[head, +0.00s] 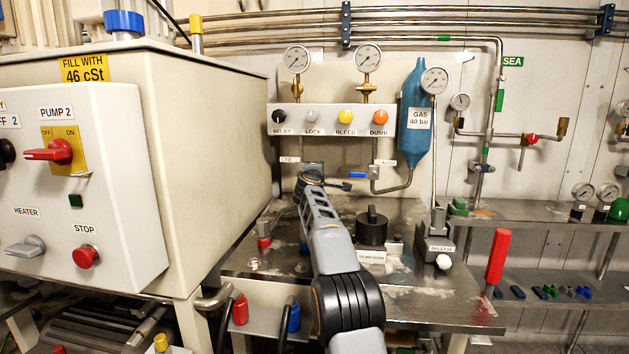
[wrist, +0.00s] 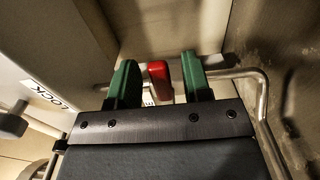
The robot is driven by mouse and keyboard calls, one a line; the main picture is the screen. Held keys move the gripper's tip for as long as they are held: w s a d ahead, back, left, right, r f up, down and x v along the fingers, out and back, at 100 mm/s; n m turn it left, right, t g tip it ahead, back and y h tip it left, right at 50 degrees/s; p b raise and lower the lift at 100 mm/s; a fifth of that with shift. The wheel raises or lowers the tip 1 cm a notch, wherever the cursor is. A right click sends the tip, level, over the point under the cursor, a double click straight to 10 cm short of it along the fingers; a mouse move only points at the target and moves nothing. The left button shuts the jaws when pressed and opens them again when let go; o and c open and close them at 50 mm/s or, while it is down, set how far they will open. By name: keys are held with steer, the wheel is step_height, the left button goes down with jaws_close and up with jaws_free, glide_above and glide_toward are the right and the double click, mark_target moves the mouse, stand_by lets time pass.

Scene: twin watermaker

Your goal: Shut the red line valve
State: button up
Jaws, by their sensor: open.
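The red line valve's handle (wrist: 160,80) shows in the wrist view as a short, rounded red bar near a thin metal pipe. My gripper (wrist: 159,76) is open, with one green finger on each side of the handle. A white label behind the handle is mostly hidden. In the head view, my arm's end is below the valve panel, beside the small LINE label (head: 289,160); the red handle is hidden there.
A blue-handled valve (head: 357,175) sits just right of my arm's end, by the ACCU label. The panel with several knobs (head: 331,118) is above. A bent pipe (wrist: 262,100) runs right of my gripper. A black-capped unit (head: 372,228) stands on the metal bench.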

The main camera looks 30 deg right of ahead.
steer(key=b+v, duration=0.6)
steer(key=v, duration=0.7)
steer(key=shift+s, duration=0.15)
steer(key=shift+a, duration=0.1)
steer(key=s+a+r+n+t+y+p, duration=0.1)
steer(key=a+r+n+t+y+p, duration=0.15)
steer(key=a+r+n+p, duration=0.5)
steer(key=s+a+r+n+t+y+p, duration=0.15)
steer(key=n+y+p, duration=0.3)
steer(key=n, duration=0.55)
steer(key=s+a+r+n+g+y+p, duration=0.1)
steer(key=s+a+n+g+y+p, duration=0.25)
steer(key=n, duration=0.55)
steer(key=s+a+r+n+y+p, duration=0.1)
steer(key=s+a+n+y+p, duration=0.15)
steer(key=a+n+p, duration=0.4)
steer(key=s+f+n+g+h+p, duration=0.1)
steer(key=s+f+n+g+p, duration=0.1)
steer(key=s+n+g+p, duration=0.3)
steer(key=s+f+n+g+h+p, duration=0.1)
steer(key=s+n+g+p, duration=0.5)
steer(key=s+n+p, duration=0.6)
steer(key=s+f+n, duration=0.1)
steer(key=s+n, duration=0.5)
steer(key=n, duration=0.5)
steer(key=shift+s+a+f, duration=0.3)
steer(key=shift+f, duration=0.05)
